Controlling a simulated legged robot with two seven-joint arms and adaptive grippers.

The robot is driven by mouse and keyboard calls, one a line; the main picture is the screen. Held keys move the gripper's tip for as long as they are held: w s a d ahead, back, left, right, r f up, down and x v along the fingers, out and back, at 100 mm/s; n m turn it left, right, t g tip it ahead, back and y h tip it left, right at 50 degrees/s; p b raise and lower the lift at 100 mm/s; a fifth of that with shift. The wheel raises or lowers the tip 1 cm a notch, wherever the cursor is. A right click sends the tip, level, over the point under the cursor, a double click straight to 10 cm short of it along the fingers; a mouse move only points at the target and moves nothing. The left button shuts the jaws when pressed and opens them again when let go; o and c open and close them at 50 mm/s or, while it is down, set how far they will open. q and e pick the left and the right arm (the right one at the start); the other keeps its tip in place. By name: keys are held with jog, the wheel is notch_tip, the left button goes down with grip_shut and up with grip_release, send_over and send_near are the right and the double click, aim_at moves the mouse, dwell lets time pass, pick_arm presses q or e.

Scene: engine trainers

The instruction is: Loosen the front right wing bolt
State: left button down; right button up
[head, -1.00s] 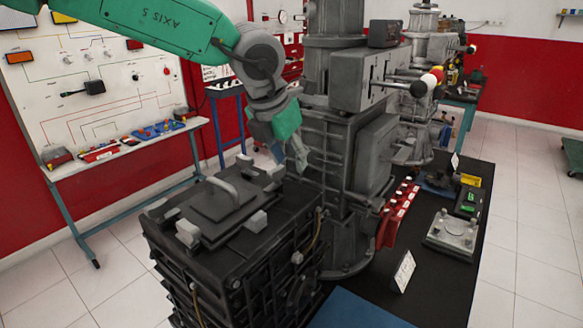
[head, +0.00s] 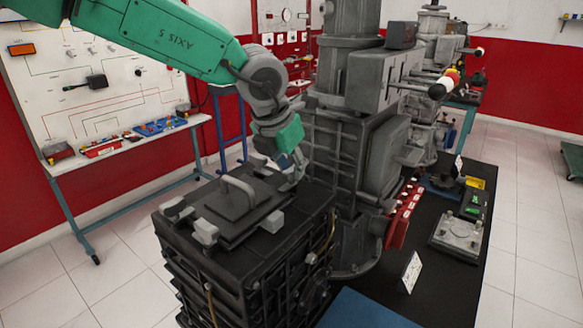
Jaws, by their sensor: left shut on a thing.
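A dark engine block (head: 250,270) stands in front of me with a flat grey cover plate (head: 238,198) on top, which carries a raised handle. Grey wing bolts sit around the cover: one at the near right (head: 272,221), one at the near left (head: 205,232), one at the left (head: 175,208) and one at the far side (head: 258,160). My left gripper (head: 290,180) reaches down at the cover's right far corner. It is shut on the wing bolt there, which its fingers mostly hide. My right gripper is not in view.
A tall grey machine column (head: 345,150) stands close behind and right of my gripper. A black table (head: 440,290) to the right holds a red rack (head: 402,215), a white card (head: 410,272) and metal parts. A panel bench stands at the left.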

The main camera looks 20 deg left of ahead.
pick_arm(q)
jog(key=shift+a, duration=0.2)
jog(key=shift+d+r+n+y, duration=0.1)
jog(key=shift+d+n+y, duration=0.3)
jog(key=shift+n, duration=0.5)
jog(key=n, duration=0.1)
jog(key=n+y, duration=0.1)
jog(key=n, duration=0.1)
jog(key=shift+a, duration=0.25)
jog(key=n, duration=0.2)
jog(key=n+y, duration=0.1)
jog(key=n, duration=0.1)
jog(key=shift+d+y, duration=0.15)
jog(key=shift+y, duration=0.15)
jog(key=n, duration=0.2)
jog(key=n+g+y, duration=0.1)
jog(key=n, duration=0.1)
jog(key=shift+w+n+y, duration=0.1)
jog(key=shift+n+y, duration=0.2)
jog(key=shift+r+n+g+y+p, duration=0.1)
jog(key=shift+n+g+y+p, duration=0.4)
jog(key=shift+n, duration=1.7)
jog(key=shift+g, duration=0.3)
